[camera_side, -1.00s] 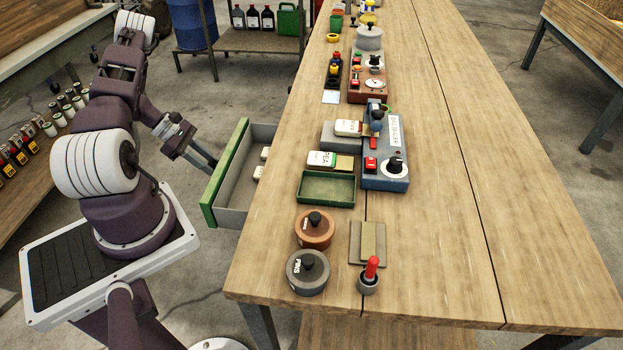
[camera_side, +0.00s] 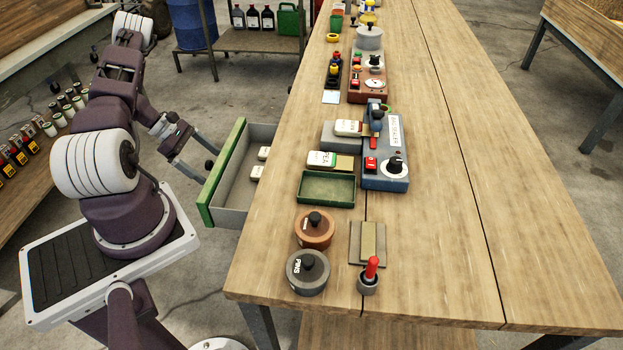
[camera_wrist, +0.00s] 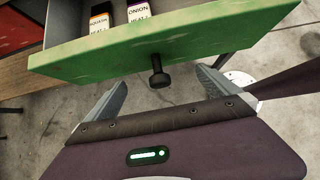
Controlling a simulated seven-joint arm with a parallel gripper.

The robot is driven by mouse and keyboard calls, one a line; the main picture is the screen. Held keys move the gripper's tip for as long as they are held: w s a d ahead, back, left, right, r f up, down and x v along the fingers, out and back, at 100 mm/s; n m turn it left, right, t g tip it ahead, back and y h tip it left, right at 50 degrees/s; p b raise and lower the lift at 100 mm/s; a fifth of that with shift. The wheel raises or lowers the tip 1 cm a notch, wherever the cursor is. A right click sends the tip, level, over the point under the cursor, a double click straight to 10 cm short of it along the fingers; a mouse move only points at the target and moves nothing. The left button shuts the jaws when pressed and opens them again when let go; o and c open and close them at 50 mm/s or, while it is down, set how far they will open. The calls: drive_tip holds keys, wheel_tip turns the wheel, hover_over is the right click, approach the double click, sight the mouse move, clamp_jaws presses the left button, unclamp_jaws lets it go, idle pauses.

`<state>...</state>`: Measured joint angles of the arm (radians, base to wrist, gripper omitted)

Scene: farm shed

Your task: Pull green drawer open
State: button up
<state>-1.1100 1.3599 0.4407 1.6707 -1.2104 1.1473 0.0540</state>
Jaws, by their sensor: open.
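The green drawer (camera_side: 222,176) stands pulled out from the left edge of the workbench, with its grey inside showing. Its green front also shows in the wrist view (camera_wrist: 185,45), with a dark round knob (camera_wrist: 158,76) at its middle. My gripper (camera_side: 205,168) is open and empty in front of the drawer front. In the wrist view its two fingers (camera_wrist: 163,92) are apart, one on each side of the knob and clear of it. Two white packets lie in the drawer; in the wrist view the onion packet (camera_wrist: 139,10) and the squash packet (camera_wrist: 100,20) show their labels.
The workbench (camera_side: 450,230) carries a green tray (camera_side: 326,203), a blue bag sealer (camera_side: 385,180), two round tins and a red-handled tool (camera_side: 371,268). A shelf with bottles (camera_side: 253,17) stands behind. The floor in front of the drawer is clear.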

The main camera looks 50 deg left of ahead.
drive_tip(key=v, duration=0.7)
idle(0.3)
drive_tip(key=w+d+r+m+g, duration=0.1)
drive_tip(key=w+d+r+m, duration=0.4)
drive_tip(key=w+d+r, duration=0.45)
drive_tip(key=w+d+r+m+g, duration=0.2)
drive_tip(key=w+d+r+m, duration=0.4)
drive_tip(key=r, duration=0.7)
drive_tip(key=s+d+r+m+y, duration=0.1)
drive_tip(key=s+d+r+m, duration=0.25)
drive_tip(key=d, duration=0.35)
drive_tip(key=s+d+r+m, duration=0.2)
drive_tip(key=d+r, duration=0.3)
drive_tip(key=d, duration=0.2)
drive_tip(key=s+d+r+m+t+y, duration=0.2)
drive_tip(key=s+d+m+t+y, duration=0.1)
drive_tip(key=s+d+m, duration=0.7)
drive_tip(key=s+y, duration=0.1)
drive_tip(key=s, duration=0.1)
drive_tip(key=shift+s+d+r+y, duration=0.2)
drive_tip(key=shift+s+r+y, duration=0.1)
drive_tip(key=shift+s, duration=0.1)
